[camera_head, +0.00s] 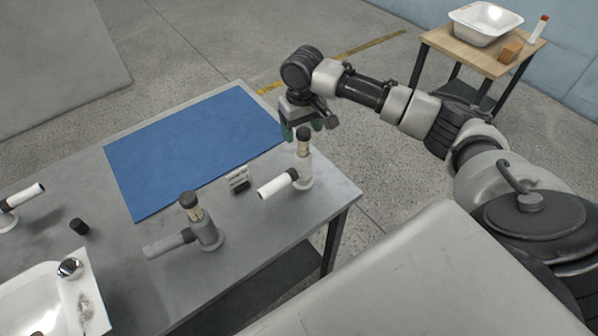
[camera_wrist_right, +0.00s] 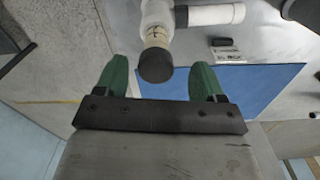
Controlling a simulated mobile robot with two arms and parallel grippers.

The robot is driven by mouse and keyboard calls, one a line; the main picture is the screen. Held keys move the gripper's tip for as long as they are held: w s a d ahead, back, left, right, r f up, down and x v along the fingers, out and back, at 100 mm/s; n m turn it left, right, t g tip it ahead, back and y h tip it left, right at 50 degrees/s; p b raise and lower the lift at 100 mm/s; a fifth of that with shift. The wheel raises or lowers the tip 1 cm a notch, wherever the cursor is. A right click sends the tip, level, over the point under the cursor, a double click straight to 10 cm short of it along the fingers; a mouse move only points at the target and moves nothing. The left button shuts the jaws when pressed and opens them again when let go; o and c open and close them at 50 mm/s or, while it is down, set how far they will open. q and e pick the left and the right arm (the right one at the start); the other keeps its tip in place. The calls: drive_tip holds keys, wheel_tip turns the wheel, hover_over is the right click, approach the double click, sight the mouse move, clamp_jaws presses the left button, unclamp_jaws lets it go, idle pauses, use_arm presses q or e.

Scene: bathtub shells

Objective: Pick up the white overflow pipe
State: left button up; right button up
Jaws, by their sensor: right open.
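A white overflow pipe (camera_head: 305,171) stands upright near the right end of the grey table, with a black cap on top and a white side tube pointing left. In the right wrist view the white overflow pipe (camera_wrist_right: 158,14) shows its black cap and side tube at the top. My right gripper (camera_head: 303,128) is open just above it. Its green fingers (camera_wrist_right: 160,68) are on either side of the cap in the right wrist view; I cannot tell if they touch it. A grey overflow pipe (camera_head: 207,232) stands to the left. My left gripper is not in view.
A blue mat (camera_head: 190,145) covers the table's far side. A small label block (camera_head: 238,180) sits between the two pipes. Another white pipe (camera_head: 24,195), a black cap (camera_head: 79,227) and a white basin (camera_head: 30,300) are at left. A side table (camera_head: 465,55) stands behind.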

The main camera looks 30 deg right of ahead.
sight(304, 141)
drive_tip(key=shift+s+d+f+p, duration=0.1)
drive_tip(key=shift+f+p, duration=0.15)
drive_tip(key=shift+f, duration=0.9)
drive_tip(key=shift+s+d+f+p, duration=0.1)
drive_tip(key=shift+f+p, duration=0.15)
drive_tip(key=shift+f, duration=0.85)
drive_tip(key=c, duration=1.2)
clamp_jaws()
drive_tip(key=shift+r, duration=0.15)
